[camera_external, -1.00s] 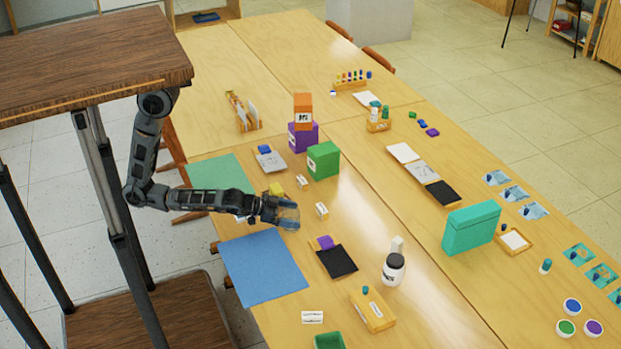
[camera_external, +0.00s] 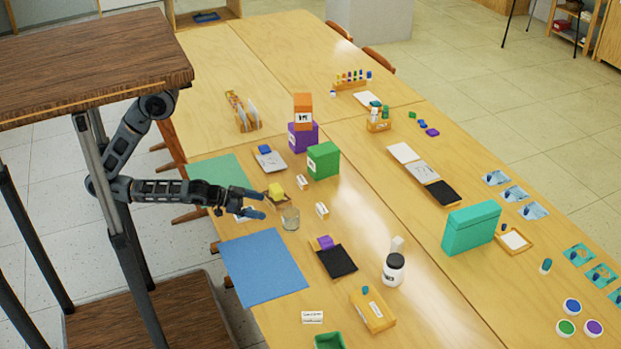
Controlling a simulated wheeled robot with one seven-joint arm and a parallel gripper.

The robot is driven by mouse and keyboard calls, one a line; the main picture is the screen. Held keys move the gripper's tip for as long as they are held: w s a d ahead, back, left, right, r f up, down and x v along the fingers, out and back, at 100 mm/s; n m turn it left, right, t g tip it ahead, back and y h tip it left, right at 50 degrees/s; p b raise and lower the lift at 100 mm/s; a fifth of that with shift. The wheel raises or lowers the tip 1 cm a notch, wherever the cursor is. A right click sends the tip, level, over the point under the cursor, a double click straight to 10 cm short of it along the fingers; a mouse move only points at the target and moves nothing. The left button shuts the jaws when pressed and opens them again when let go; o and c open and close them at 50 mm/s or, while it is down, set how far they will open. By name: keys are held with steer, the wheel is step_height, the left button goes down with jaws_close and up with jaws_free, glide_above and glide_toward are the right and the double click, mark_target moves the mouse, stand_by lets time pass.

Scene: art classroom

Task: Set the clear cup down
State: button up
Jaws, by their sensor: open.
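The clear cup (camera_external: 290,218) stands upright on the wooden table (camera_external: 350,215), between the blue mat and the small white label block. My gripper (camera_external: 262,204) is open and empty, just left of the cup. Its two blue-tipped fingers are spread and point toward the cup, with a small gap between them and it.
A yellow block (camera_external: 276,190) on a small tray sits just behind the fingers. A blue mat (camera_external: 263,267) lies in front and a green mat (camera_external: 215,172) behind. A white label block (camera_external: 322,210) stands right of the cup. A green box (camera_external: 323,160) is farther back.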

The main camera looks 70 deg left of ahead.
steer(key=s+a+r+n+t+y, duration=0.1)
steer(key=s+a+r+y, duration=0.1)
steer(key=s+a, duration=0.4)
steer(key=s+a+r+n+y, duration=0.2)
steer(key=s+a+r, duration=0.2)
steer(key=a, duration=0.5)
steer(key=s, duration=0.2)
steer(key=shift+s+r+t, duration=0.25)
steer(key=shift+s+t, duration=0.05)
steer(key=shift+t, duration=0.1)
